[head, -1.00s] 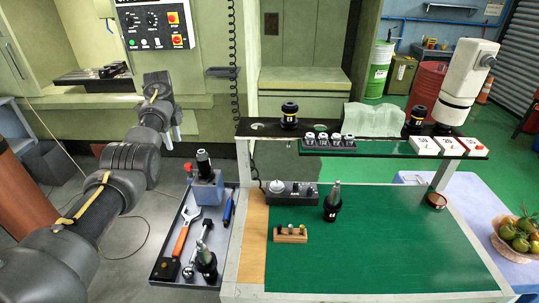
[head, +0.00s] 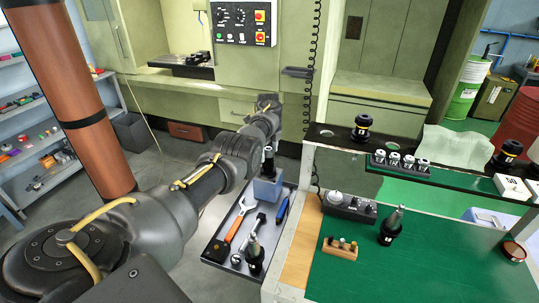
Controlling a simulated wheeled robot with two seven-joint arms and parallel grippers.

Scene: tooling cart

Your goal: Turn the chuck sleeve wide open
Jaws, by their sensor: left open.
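A black chuck (head: 268,160) stands upright in a blue-grey block (head: 267,188) at the far end of the dark tray. I take its dark upper part to be the sleeve; how far it is turned is too small to tell. My left arm reaches in from the lower left. My left gripper (head: 271,122) is open, just above and behind the chuck in this view. The forearm and wrist partly cover its fingers and the block's left side. I cannot tell whether the fingers touch the sleeve. My right gripper is out of view.
The tray (head: 217,250) also holds an orange-handled wrench (head: 240,219), a blue tool (head: 283,208) and a tapered holder (head: 254,256). The green-topped cart (head: 440,262) stands right of it, with a raised shelf (head: 405,165) carrying holders and small parts.

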